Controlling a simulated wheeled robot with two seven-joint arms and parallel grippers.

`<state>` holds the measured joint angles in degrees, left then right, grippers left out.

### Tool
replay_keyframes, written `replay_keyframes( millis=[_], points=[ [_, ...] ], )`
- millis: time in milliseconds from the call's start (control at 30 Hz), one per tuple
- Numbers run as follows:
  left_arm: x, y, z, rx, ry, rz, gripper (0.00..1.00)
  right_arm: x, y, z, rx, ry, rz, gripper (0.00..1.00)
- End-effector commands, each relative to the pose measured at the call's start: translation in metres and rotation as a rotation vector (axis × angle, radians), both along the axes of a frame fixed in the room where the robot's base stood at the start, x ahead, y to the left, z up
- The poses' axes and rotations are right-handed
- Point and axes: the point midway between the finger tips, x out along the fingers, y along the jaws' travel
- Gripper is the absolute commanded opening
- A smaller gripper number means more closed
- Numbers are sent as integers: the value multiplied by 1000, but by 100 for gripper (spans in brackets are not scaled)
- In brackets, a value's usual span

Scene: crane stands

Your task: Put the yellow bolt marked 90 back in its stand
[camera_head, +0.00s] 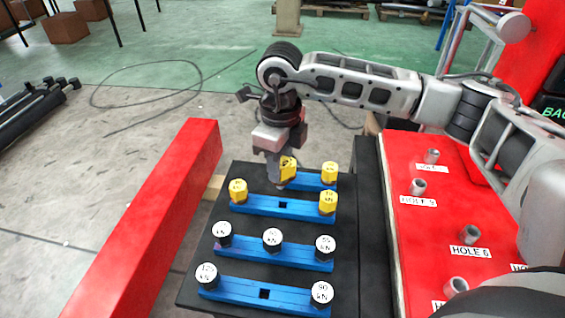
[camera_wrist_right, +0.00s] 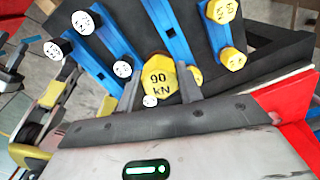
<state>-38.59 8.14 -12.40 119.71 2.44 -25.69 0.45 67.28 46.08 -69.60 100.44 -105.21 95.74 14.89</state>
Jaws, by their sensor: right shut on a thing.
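My right gripper (camera_head: 284,172) points down and is shut on the yellow hex-headed bolt (camera_head: 289,168). In the right wrist view the bolt's head (camera_wrist_right: 158,76) reads 90 kN and sits between the two fingers. The bolt is near the left end of the farthest blue stand (camera_head: 313,181), close behind the second blue stand (camera_head: 284,206). The gripper hides part of both, and I cannot tell whether the bolt's lower end touches a stand. The farthest stand has one yellow bolt (camera_head: 329,174) at its right end. The second has yellow bolts (camera_head: 238,191) (camera_head: 327,201) at both ends. My left gripper is not in view.
A third blue stand (camera_head: 298,253) holds three white-topped black bolts. The nearest (camera_head: 242,288) holds two, with an empty square hole between them. All stand on a black table (camera_head: 192,284). A red beam (camera_head: 155,222) lies left; a red table (camera_head: 425,235) with labelled sockets stands right.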

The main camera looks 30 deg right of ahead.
Motion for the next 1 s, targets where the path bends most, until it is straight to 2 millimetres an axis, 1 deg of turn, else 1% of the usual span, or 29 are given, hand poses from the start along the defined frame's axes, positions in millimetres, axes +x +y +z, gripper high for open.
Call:
replay_keyframes(
  millis=[33,100,300,400,500,600,700,1000],
  points=[
    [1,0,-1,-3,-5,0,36,3,-1,-4,2,1,-134,10],
    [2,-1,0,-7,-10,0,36,7,-4,-8,4,2,-331,10],
    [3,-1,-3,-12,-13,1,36,17,-11,-18,8,7,-845,10],
    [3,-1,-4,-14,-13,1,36,20,-14,-21,8,8,-1037,10],
    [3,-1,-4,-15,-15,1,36,22,-15,-24,7,10,-1170,10],
    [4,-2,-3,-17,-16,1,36,23,-16,-25,7,10,-1244,10],
    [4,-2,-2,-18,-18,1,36,23,-17,-25,8,10,-1273,10],
    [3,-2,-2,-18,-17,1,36,23,-17,-25,7,11,-1273,10]
  ],
)
